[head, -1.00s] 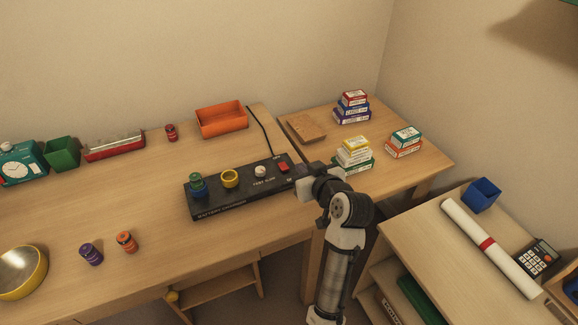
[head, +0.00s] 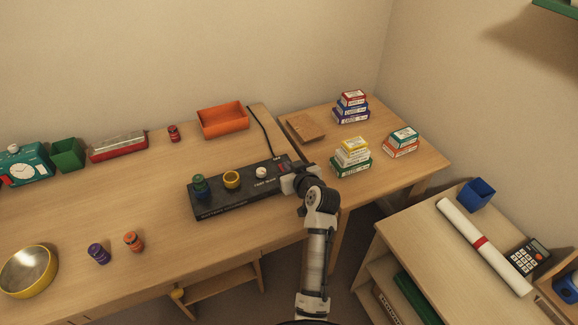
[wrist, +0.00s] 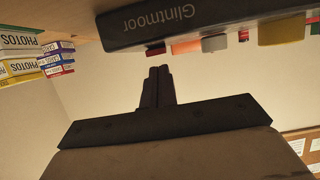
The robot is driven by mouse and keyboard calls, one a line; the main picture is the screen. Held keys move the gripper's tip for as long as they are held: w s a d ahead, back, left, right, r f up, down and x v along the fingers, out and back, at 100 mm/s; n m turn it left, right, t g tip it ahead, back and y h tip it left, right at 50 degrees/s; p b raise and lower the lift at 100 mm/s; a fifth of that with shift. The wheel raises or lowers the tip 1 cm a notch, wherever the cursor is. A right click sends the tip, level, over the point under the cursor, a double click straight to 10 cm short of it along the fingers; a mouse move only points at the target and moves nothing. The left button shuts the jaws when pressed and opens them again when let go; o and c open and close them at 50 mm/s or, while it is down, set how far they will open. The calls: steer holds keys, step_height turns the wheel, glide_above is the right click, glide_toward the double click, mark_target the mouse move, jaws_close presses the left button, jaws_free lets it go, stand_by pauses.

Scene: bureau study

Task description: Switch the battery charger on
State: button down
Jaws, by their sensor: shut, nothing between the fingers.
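My gripper's shut fingers (wrist: 158,72) point at the darker red part, seemingly with a small gap. Contact is unclear.
Stacked boxes (head: 351,158) stand to the right. Purple (head: 99,254) and orange (head: 133,242) cylinders stand at front left. The desk between is clear.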

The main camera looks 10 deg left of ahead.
steer(key=shift+f, duration=0.35)
steer(key=shift+f, duration=0.1)
steer(key=shift+s+d+f+b, duration=0.15)
steer(key=shift+f+b, duration=0.4)
steer(key=shift+b, duration=0.3)
steer(key=shift+r+p, duration=0.25)
steer(key=shift+p, duration=0.05)
steer(key=shift+r, duration=0.1)
steer(key=shift+r+p, duration=0.5)
steer(key=shift+r, duration=0.25)
